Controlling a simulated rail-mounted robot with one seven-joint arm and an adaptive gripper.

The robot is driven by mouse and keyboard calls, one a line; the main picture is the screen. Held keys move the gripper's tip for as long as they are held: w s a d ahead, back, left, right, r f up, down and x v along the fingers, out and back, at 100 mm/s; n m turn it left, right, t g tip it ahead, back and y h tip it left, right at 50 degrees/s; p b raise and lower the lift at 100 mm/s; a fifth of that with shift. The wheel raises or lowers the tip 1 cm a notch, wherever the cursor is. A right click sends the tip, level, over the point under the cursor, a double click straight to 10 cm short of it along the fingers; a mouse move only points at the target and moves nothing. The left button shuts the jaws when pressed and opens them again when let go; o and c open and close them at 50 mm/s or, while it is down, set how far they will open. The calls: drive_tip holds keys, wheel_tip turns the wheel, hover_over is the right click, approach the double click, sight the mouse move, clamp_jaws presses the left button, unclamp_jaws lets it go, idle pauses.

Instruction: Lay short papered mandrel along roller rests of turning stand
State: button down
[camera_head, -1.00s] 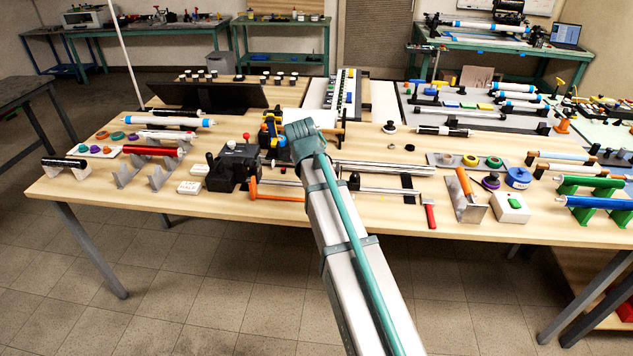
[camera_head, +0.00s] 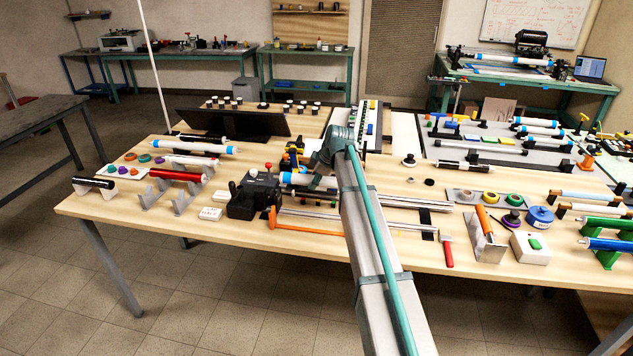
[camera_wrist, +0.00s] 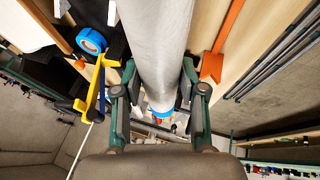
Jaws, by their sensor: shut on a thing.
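The papered mandrel is a pale grey-white tube (camera_wrist: 165,45) with a blue band near one end. In the wrist view it runs between the two fingers of my gripper (camera_wrist: 160,95), which is shut on it. In the head view its blue end (camera_head: 288,178) shows left of my wrist, close to the black headstock (camera_head: 252,196); the rest is mostly behind my arm.
A yellow clamp (camera_wrist: 93,92) and a blue tape roll (camera_wrist: 91,40) are close beside the gripper. Grey V-stands with a red tube (camera_head: 178,175) stand left. A red-handled hammer (camera_head: 447,252) lies front right.

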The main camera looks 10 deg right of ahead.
drive_tip(key=shift+f, duration=0.1)
idle(0.3)
drive_tip(key=shift+f+b, duration=1.95)
drive_tip(key=shift+f, duration=1.2)
drive_tip(key=shift+f+b, duration=0.35)
drive_tip(key=shift+f, duration=0.3)
drive_tip(key=c, duration=0.6)
unclamp_jaws()
drive_tip(key=v, duration=1.2)
